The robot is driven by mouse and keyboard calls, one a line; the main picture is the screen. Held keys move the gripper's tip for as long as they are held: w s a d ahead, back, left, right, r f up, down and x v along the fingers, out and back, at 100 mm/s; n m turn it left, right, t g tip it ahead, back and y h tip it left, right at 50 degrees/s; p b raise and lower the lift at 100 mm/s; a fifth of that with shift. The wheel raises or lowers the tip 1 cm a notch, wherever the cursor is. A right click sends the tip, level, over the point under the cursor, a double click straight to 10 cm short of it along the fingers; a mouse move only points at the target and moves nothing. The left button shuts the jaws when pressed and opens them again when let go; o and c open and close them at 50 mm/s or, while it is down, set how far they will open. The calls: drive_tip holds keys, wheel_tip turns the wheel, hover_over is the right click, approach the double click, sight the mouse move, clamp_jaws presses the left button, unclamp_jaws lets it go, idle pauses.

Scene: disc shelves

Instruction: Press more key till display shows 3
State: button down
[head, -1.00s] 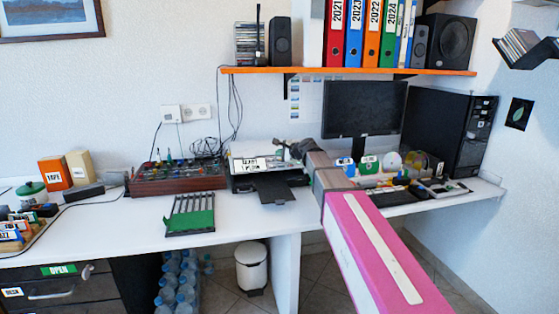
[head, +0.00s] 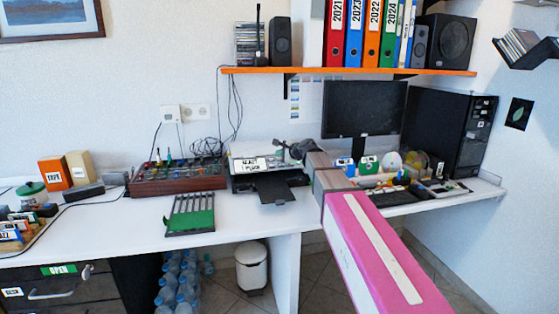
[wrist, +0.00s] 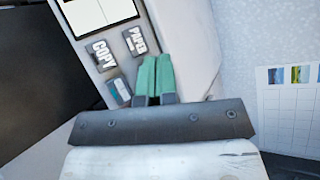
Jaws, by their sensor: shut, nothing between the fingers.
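A printer-like device (head: 250,184) stands on the desk, with a white label or display (head: 251,164) whose small text I cannot read surely. In the wrist view its light panel holds a pale screen (wrist: 98,12), cut off at the top; no digit is readable there. Below it are a COPY key or label (wrist: 103,55) and a PAPER key or label (wrist: 137,40). A small blue and white key (wrist: 118,92) lies below COPY; its marking is unclear. My gripper (wrist: 157,60) is shut and empty, its green fingertips just below PAPER. I cannot tell whether they touch the panel.
A monitor (head: 363,108) and a black computer tower (head: 450,135) stand to the right of the device. A mixer-like box (head: 178,180) is to its left. An orange-edged shelf (head: 350,71) with binders hangs above.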

drive_tip(key=shift+w+f, duration=0.15)
drive_tip(key=shift+f, duration=0.1)
drive_tip(key=shift+w+a+f, duration=0.1)
drive_tip(key=shift+w+f, duration=0.05)
drive_tip(key=shift+f, duration=0.2)
idle(0.8)
drive_tip(key=shift+r, duration=0.1)
drive_tip(key=shift+s+r, duration=0.35)
drive_tip(key=shift+r, duration=0.3)
drive_tip(key=shift+s+r, duration=0.1)
drive_tip(key=shift+s+d+r, duration=0.15)
drive_tip(key=shift+s+r, duration=0.2)
drive_tip(key=shift+r, duration=0.35)
drive_tip(key=shift+s+d+r, duration=0.15)
drive_tip(key=shift+s+r, duration=0.25)
drive_tip(key=shift+r, duration=0.3)
drive_tip(key=shift+s+d+r, duration=0.15)
drive_tip(key=shift+s+r, duration=0.2)
drive_tip(key=shift+r, duration=0.35)
